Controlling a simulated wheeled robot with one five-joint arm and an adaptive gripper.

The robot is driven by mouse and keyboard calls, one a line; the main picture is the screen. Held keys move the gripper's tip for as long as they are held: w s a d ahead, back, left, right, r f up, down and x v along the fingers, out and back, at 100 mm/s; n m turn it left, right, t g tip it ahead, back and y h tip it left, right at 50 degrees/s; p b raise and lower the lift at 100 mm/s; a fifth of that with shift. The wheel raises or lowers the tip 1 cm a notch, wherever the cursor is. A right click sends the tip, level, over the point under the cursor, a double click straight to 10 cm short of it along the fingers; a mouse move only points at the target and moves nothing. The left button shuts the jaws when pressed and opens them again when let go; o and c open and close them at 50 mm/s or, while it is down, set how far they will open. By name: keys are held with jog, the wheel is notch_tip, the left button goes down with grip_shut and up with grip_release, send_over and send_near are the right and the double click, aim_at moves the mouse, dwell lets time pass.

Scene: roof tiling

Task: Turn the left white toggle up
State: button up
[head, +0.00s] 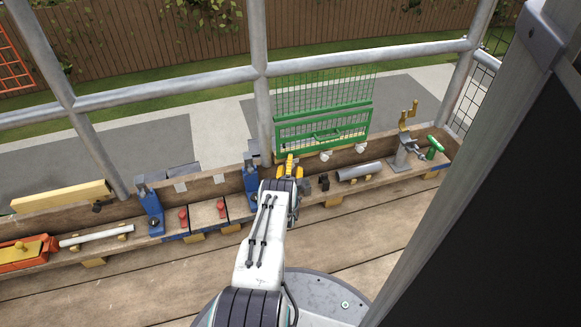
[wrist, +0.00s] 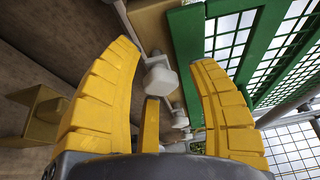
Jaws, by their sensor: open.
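The left white toggle (head: 326,155) sits on the wooden back board below the green mesh panel. The right white toggle (head: 361,147) sits beside it. My gripper (head: 290,168) is left of both in the head view. A white toggle with a square head (wrist: 160,78), which looks like the left one, shows between the fingers with nothing visibly gripped. The other white toggle (wrist: 180,121) shows lower, close to the right finger. Whether a finger touches either toggle I cannot tell.
The green mesh panel (head: 323,130) stands just behind the toggles. Red knobs (head: 183,217) and blue clamps (head: 150,208) are left. The front planks are clear.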

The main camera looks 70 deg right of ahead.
grip_shut()
jog(key=shift+d+r+n+h, duration=0.1)
jog(key=shift+n+h, duration=0.3)
jog(key=shift+n, duration=0.2)
dwell(0.3)
grip_release()
jog(key=shift+v, duration=0.8)
jog(key=v, duration=1)
jog(key=shift+a, duration=0.2)
